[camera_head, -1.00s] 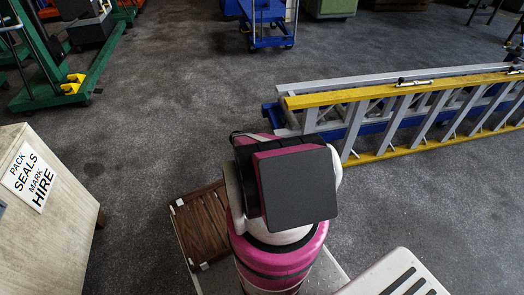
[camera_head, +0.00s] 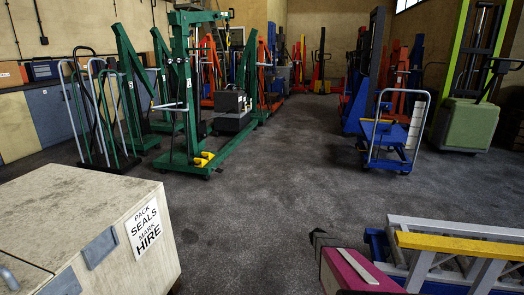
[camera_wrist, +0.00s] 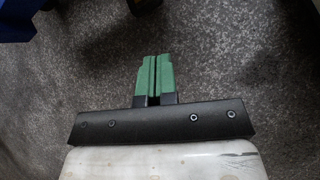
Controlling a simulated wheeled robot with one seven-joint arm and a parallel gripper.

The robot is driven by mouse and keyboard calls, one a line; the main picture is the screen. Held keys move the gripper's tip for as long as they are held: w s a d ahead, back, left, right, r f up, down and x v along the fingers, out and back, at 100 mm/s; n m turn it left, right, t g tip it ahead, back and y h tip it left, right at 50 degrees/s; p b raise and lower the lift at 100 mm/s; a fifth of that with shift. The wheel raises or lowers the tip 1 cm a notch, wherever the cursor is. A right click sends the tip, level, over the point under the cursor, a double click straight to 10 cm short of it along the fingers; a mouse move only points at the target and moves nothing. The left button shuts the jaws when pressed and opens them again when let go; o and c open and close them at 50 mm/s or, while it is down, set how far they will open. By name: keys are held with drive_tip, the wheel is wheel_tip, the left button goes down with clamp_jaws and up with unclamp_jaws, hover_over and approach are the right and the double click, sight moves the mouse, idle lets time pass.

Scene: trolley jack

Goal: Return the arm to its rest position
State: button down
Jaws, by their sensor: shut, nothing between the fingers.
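My gripper (camera_wrist: 153,75) shows in the wrist view with its two green fingers side by side, shut and empty. Bare grey floor (camera_wrist: 215,60) lies beyond the fingertips. In the head view, part of my own arm (camera_head: 352,270), magenta and dark, shows at the bottom edge right of centre. The gripper itself does not show in the head view, and most of the arm is out of the frame.
A wooden crate (camera_head: 75,215) stands at the lower left. A yellow and grey ladder (camera_head: 460,247) lies at the lower right, close to my arm in the picture. Green lifting frames (camera_head: 188,110) and a blue trolley (camera_head: 393,140) stand farther back. The middle floor is clear.

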drive_tip(key=s+a+r+m+y, duration=0.2)
drive_tip(key=s+a+r, duration=0.4)
drive_tip(key=r, duration=0.4)
drive_tip(key=s+a+r+m+t+y, duration=0.1)
drive_tip(key=s+a+r+m+y, duration=0.1)
drive_tip(key=s+a+r+m, duration=0.3)
drive_tip(key=s+a+r+m+t+y, duration=0.1)
drive_tip(key=s+a+r+m+y, duration=0.2)
drive_tip(key=s+a+r, duration=0.5)
drive_tip(key=a+r+m, duration=0.1)
drive_tip(key=a+r, duration=0.2)
drive_tip(key=r, duration=0.4)
drive_tip(key=shift+s+a+r, duration=0.25)
drive_tip(key=shift+a+r, duration=0.1)
